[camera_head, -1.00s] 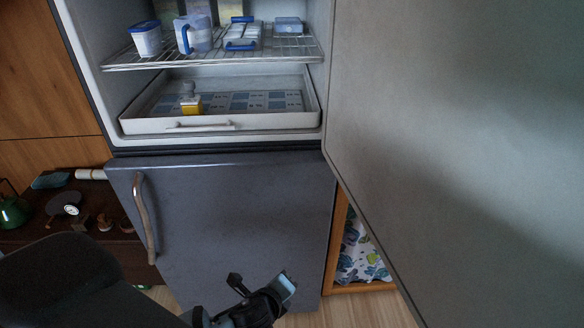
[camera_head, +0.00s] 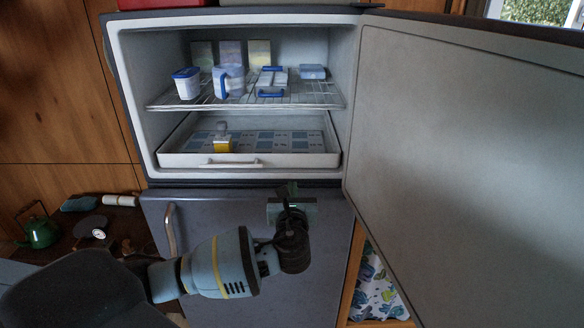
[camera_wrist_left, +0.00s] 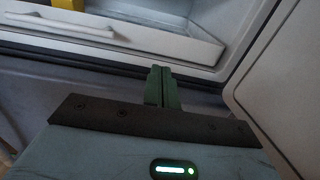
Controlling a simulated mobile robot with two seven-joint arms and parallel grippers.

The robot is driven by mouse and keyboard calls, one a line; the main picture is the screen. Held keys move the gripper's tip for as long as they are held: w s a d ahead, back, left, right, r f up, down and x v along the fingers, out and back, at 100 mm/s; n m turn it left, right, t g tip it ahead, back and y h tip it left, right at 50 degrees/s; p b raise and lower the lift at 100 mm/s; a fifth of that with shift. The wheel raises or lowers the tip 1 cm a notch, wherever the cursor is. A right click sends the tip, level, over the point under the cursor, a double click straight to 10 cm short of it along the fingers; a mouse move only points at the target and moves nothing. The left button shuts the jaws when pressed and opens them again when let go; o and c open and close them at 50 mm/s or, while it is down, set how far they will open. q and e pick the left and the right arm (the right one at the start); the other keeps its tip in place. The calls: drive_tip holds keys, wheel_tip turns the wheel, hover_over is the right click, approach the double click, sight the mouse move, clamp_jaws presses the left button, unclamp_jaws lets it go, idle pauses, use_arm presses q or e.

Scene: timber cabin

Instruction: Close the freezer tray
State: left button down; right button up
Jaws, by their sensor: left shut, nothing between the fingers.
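The white freezer tray (camera_head: 290,160) lies at the bottom of the open upper compartment, below the wire shelf, with a bar handle (camera_head: 230,164) on its front. A small yellow and white item (camera_head: 222,142) stands in it. In the left wrist view the tray front (camera_wrist_left: 150,42) and its handle (camera_wrist_left: 60,26) show at the top. My left gripper (camera_head: 291,188) is in front of the fridge, just below and right of the tray front, apart from it. Its fingers (camera_wrist_left: 161,86) are together and empty. My right gripper is not in view.
The freezer door (camera_head: 470,150) stands wide open on the right. A wire shelf (camera_head: 300,96) above the tray holds several containers. The closed lower door (camera_head: 205,215) has a curved handle (camera_head: 170,230). A green kettle (camera_head: 40,230) stands on a low dark surface at left.

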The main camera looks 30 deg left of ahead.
use_arm(q)
approach(292, 161)
drive_tip(key=x, duration=0.5)
drive_tip(key=shift+w, duration=0.1)
drive_tip(key=shift+x, duration=0.85)
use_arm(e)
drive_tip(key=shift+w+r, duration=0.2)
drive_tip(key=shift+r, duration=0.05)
use_arm(q)
drive_tip(key=shift+f, duration=0.1)
